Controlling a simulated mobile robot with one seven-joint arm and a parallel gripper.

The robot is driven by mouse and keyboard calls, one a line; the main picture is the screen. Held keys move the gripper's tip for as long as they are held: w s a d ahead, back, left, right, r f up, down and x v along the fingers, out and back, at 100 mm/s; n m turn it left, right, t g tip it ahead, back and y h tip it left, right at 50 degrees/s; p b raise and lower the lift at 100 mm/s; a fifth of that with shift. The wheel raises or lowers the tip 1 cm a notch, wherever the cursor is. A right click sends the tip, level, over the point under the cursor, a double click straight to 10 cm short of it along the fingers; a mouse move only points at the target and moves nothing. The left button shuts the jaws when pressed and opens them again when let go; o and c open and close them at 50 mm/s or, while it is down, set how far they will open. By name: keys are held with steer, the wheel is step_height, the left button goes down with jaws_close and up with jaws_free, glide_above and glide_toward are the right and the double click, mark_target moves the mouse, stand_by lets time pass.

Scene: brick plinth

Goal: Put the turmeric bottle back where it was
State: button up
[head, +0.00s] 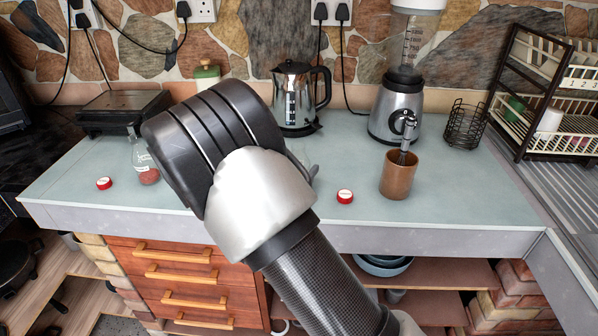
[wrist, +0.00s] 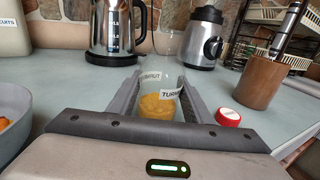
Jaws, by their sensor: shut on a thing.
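A brown cup (head: 398,176) with a utensil, a blender (head: 396,108) and a kettle (head: 295,98) stand behind and right. A jar of reddish powder (head: 148,172) and another red cap (head: 104,183) are left. A grey bowl (wrist: 12,118) is at the wrist view's left edge.

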steer(key=shift+f, duration=0.1)
steer(key=o, duration=1.1)
